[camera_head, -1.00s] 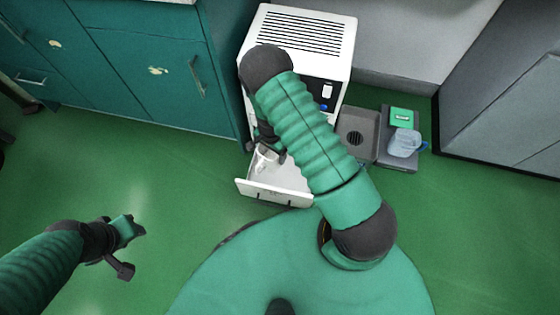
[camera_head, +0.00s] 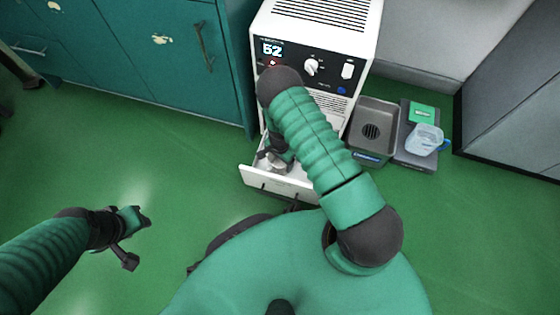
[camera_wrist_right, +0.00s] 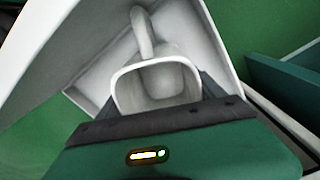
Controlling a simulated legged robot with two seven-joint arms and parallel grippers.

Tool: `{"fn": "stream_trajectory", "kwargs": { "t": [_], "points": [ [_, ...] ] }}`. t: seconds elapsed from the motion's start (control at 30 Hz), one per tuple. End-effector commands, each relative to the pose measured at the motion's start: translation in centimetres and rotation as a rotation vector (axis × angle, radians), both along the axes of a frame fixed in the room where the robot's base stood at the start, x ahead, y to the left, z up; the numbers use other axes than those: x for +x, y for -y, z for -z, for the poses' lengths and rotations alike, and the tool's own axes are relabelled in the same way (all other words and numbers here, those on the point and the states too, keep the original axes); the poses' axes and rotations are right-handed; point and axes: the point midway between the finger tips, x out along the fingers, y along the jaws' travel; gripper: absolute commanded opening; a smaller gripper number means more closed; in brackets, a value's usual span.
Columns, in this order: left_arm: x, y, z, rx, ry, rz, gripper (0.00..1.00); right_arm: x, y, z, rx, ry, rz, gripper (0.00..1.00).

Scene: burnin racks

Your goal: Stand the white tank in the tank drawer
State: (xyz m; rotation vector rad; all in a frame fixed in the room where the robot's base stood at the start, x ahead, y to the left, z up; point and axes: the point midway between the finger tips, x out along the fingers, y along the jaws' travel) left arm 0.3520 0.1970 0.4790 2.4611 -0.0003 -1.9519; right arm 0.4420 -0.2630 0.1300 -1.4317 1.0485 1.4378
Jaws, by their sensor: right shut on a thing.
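The white tank (camera_wrist_right: 160,88) is an open-topped container with a handle, seen large in the right wrist view. My right gripper (camera_head: 276,154) is shut on it. A small part of the tank (camera_head: 279,168) shows in the head view, below the gripper and inside the outline of the drawer. The white tank drawer (camera_head: 280,187) is pulled out at the bottom of the white machine. Its walls (camera_wrist_right: 85,85) show around the tank in the wrist view. Whether the tank touches the drawer floor is hidden. My left gripper (camera_head: 138,238) is open and empty above the green floor.
The white machine (camera_head: 318,27) has a display reading 52, a knob and a switch. A grey basin (camera_head: 376,112) and a grey scale-like base with a clear blue-handled jug (camera_head: 425,140) stand right of it. Teal cabinets (camera_head: 150,75) line the left. The left floor is clear.

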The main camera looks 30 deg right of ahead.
Motion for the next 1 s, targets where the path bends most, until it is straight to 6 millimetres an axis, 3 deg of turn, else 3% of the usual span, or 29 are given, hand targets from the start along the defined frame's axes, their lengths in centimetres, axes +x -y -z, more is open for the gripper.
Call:
{"fn": "stream_trajectory", "kwargs": {
  "t": [0.07,0.1,0.27,0.53,0.63,1.0],
  "points": [
    [0.0,0.0,0.1,0.0,0.0,0.0,0.36,0.0,0.0,0.1,0.0,0.0,0.0,0.25],
    [0.0,0.0,0.1,0.0,0.0,0.0,0.36,0.0,0.0,0.2,0.0,-0.001,0.0,0.79],
    [0.0,0.0,0.1,0.0,0.0,0.0,0.36,0.0,0.0,0.1,0.0,0.0,0.0,1.0],
    [0.0,0.0,0.0,0.0,0.0,0.0,0.36,0.0,0.0,0.0,0.0,-0.001,0.0,1.0],
    [0.0,0.0,-0.7,0.0,0.0,0.0,0.36,0.0,0.0,-0.9,0.0,0.0,0.0,1.0],
    [0.0,0.0,-6.7,0.0,0.0,0.0,0.36,0.1,0.0,-10.1,-0.001,0.001,-0.001,1.0]
  ]
}}
